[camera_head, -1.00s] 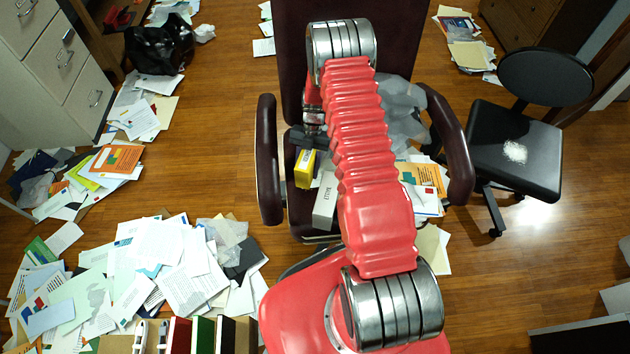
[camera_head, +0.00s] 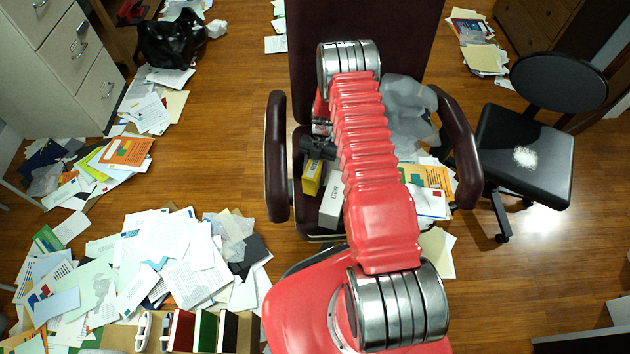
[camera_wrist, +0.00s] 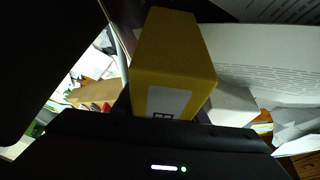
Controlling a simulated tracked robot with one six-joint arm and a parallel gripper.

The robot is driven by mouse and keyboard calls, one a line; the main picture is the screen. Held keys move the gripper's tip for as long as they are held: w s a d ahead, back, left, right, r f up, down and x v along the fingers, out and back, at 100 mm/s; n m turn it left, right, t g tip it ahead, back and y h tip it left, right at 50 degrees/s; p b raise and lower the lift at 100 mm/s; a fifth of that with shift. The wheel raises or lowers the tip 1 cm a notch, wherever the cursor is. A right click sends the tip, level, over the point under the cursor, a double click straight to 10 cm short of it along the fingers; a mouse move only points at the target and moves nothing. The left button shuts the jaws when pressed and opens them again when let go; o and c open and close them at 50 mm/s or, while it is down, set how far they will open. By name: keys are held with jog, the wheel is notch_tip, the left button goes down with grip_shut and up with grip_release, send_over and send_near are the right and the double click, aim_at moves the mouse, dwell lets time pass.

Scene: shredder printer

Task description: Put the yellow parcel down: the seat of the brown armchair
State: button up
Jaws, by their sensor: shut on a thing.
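The yellow parcel (camera_head: 312,178) is a small box with a pale label, over the left part of the brown armchair's seat. It also shows large in the wrist view (camera_wrist: 172,62), rising from the gripper's dark edge. My gripper (camera_head: 318,150) is shut on the yellow parcel. The brown armchair (camera_head: 277,160) has dark maroon armrests and a tall back. My red arm crosses over its seat and hides much of it. I cannot tell whether the parcel touches the seat.
A white box (camera_head: 331,200) lies just right of the parcel on the seat. A grey plastic bag (camera_head: 408,110) and papers (camera_head: 428,190) fill the seat's right side. A black chair (camera_head: 525,150) stands to the right. Papers (camera_head: 165,250) cover the floor at left.

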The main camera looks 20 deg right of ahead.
jog(key=shift+f, duration=0.1)
jog(key=shift+f, duration=1.75)
jog(key=shift+f, duration=0.1)
jog(key=o, duration=1.3)
jog(key=v, duration=1.2)
